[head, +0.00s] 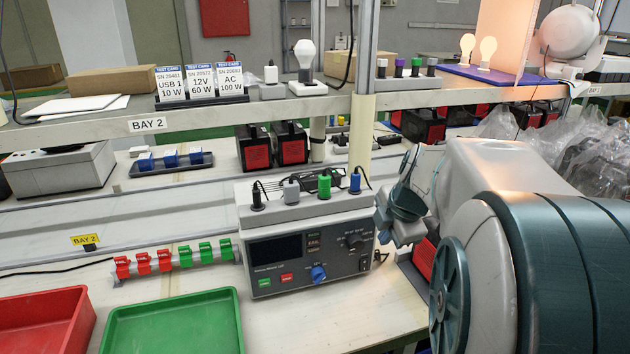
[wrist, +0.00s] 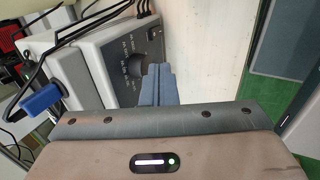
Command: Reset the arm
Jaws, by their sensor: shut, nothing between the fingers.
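My arm fills the right side of the head view, bent, with its large grey and teal joints close to the camera. My gripper shows in the wrist view (wrist: 158,82), its two grey-blue fingers together with nothing between them. The fingers point toward the worktop beside the grey test unit (head: 308,255), which also shows in the wrist view (wrist: 112,55) with its dark dial. In the head view my wrist is just right of this unit, partly hidden by the arm. I cannot tell whether the fingers touch anything.
Black, white, green and blue plugs stand on the test unit; the blue plug (head: 355,182) is nearest my wrist. A shelf (head: 200,125) with a post runs behind. A green tray (head: 175,325) and red tray (head: 40,320) lie at front left. Plastic bags (head: 570,140) are at right.

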